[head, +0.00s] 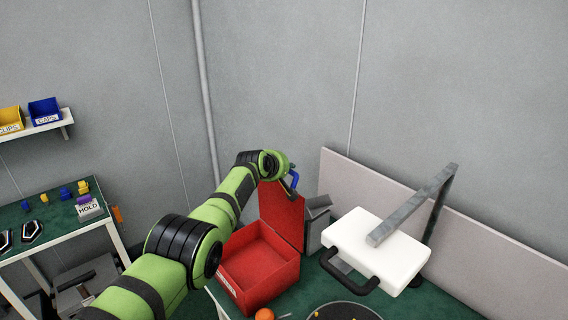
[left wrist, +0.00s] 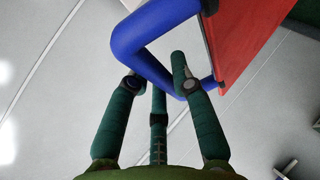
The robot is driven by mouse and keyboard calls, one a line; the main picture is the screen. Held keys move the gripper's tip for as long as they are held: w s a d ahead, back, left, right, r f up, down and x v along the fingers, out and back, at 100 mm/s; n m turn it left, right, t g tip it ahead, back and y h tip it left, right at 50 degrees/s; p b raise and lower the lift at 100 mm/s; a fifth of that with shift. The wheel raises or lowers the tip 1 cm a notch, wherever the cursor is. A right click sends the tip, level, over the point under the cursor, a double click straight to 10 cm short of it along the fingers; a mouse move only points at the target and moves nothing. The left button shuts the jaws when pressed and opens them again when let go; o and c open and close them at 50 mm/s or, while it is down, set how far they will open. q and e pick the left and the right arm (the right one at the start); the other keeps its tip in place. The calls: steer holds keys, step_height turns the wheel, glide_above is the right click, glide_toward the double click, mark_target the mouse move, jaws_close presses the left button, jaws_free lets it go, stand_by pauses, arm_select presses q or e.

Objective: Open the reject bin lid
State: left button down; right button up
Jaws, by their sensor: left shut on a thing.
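The red reject bin (head: 237,283) stands on the green bench, its inside open to view and empty as far as I can see. Its red lid (head: 284,218) stands raised, about upright, at the bin's back edge. A blue handle (head: 295,180) sits at the lid's top; it also shows in the left wrist view (left wrist: 150,66), beside the red lid (left wrist: 238,35). My left gripper (head: 288,184) is at the lid's top, shut on the blue handle, with the bar between its green fingers (left wrist: 158,75). My right gripper is not in view.
A white lamp-like box (head: 378,245) with a dark handle and grey arm is right of the bin. A grey box (head: 315,225) stands close beside the lid. An orange ball (head: 265,314) lies in front. A side table (head: 50,228) with small parts is at left.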

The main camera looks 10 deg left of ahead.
arm_select(q)
steer(key=shift+s+f, duration=0.1)
steer(key=shift+f, duration=0.15)
steer(key=c, duration=1.3)
jaws_free()
steer(key=shift+o, duration=1.3)
steer(key=shift+r, duration=0.1)
steer(key=shift+s+r, duration=0.1)
steer(key=shift+s+a+r, duration=0.1)
steer(key=shift+s, duration=0.2)
steer(key=s+a, duration=0.2)
steer(key=s, duration=0.9)
steer(key=shift+s+a, duration=0.2)
steer(key=shift+s, duration=0.2)
